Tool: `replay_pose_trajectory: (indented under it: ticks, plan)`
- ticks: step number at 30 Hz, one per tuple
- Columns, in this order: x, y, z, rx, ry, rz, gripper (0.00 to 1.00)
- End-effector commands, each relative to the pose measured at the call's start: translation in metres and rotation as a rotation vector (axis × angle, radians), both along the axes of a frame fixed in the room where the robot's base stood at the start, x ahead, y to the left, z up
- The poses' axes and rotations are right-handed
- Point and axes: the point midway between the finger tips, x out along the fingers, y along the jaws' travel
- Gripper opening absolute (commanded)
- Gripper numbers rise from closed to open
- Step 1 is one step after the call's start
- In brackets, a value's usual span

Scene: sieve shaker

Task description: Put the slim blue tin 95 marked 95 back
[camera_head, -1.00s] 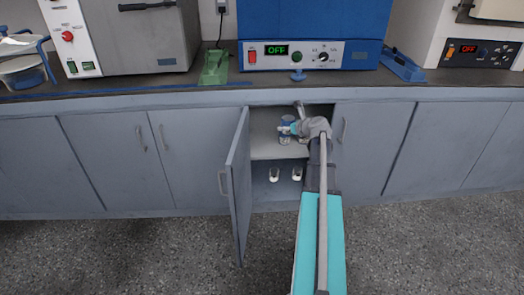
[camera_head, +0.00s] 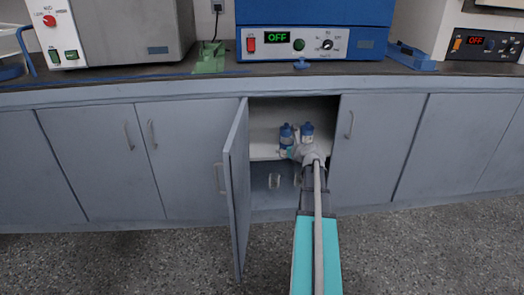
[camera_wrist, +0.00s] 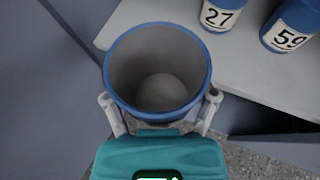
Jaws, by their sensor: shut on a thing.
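In the wrist view, my gripper (camera_wrist: 160,108) is shut on an open, empty-looking tin with a blue rim (camera_wrist: 157,72). Its outer label is out of sight, so I cannot read its number. The tin overlaps the front edge of the cabinet shelf (camera_wrist: 265,75); I cannot tell its height above it. In the head view my gripper (camera_head: 293,152) is at the front of the open cabinet, and the held tin is hard to make out there. Two blue tins, marked 27 (camera_wrist: 221,16) and 59 (camera_wrist: 290,27), stand on the shelf behind it.
The cabinet door (camera_head: 237,185) stands open at the left of the opening. Two small pale items (camera_head: 274,181) are on the lower level. A closed door (camera_head: 375,150) bounds the right. The bench above holds a blue device (camera_head: 310,42).

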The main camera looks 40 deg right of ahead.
Motion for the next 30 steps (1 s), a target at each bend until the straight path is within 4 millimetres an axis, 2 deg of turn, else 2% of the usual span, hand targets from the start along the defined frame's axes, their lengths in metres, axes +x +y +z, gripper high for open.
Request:
replay_pose_trajectory:
  ticks: [3, 17, 23, 30]
  plan:
    - [-0.001, 0.0, -0.006, 0.0, -0.002, -0.005, 0.23]
    - [0.002, 0.0, -0.005, 0.0, -0.001, -0.005, 0.23]
    - [0.022, -0.004, -0.005, 0.0, -0.001, -0.003, 0.23]
    - [0.066, -0.011, -0.005, -0.001, -0.001, -0.002, 0.23]
